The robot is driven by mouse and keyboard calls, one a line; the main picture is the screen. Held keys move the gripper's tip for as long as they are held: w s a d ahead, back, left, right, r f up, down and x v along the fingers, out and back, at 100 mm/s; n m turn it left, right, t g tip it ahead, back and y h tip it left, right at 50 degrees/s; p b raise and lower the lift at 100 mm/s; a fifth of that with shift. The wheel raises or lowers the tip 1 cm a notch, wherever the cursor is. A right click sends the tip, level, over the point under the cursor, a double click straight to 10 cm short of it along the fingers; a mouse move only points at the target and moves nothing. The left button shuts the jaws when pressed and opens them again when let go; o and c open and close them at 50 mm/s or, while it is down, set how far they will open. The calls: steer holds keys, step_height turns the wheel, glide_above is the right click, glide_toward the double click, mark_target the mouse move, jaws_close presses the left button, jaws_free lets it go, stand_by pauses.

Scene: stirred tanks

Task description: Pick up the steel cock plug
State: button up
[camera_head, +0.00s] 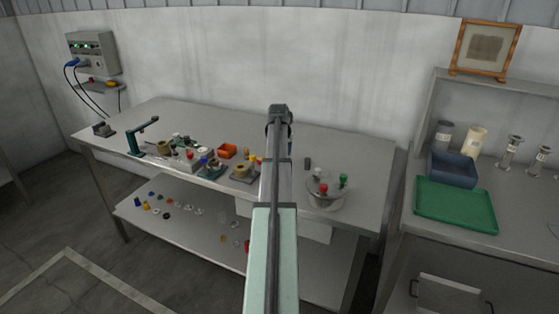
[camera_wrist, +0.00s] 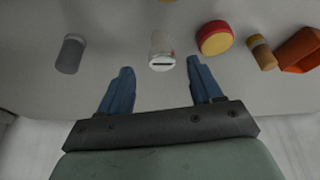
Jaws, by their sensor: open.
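A pale silvery piece with a dark slot in its end, which looks like the steel cock plug (camera_wrist: 161,50), stands on the bench in the wrist view. My gripper (camera_wrist: 160,76) is open and empty, with its two blue fingers apart. In the picture the plug lies just past the fingertips, roughly centred between them, and no contact shows. In the head view my own arm covers the middle of the bench, and I cannot make out the plug or the fingers there.
A dark grey cylinder (camera_wrist: 70,54) stands left of the plug. A red and yellow round piece (camera_wrist: 214,38), a tan cylinder (camera_wrist: 261,52) and an orange bin (camera_wrist: 300,52) are to the right.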

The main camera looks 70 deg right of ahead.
steer(key=x, duration=0.4)
steer(key=shift+w+a+f, duration=0.1)
steer(key=shift+w+f, duration=0.1)
steer(key=shift+f, duration=0.25)
steer(key=shift+c, duration=0.3)
steer(key=c, duration=1.1)
step_height(320, 180, up, 10)
steer(key=shift+w+f, duration=0.15)
steer(key=shift+f, duration=0.05)
steer(key=w+a+r+n+t+y, duration=0.2)
steer(key=w+a+n+y, duration=0.1)
steer(key=w+a+n, duration=0.7)
steer(key=a+n, duration=0.1)
steer(key=a, duration=0.2)
steer(key=shift+a+t, duration=0.3)
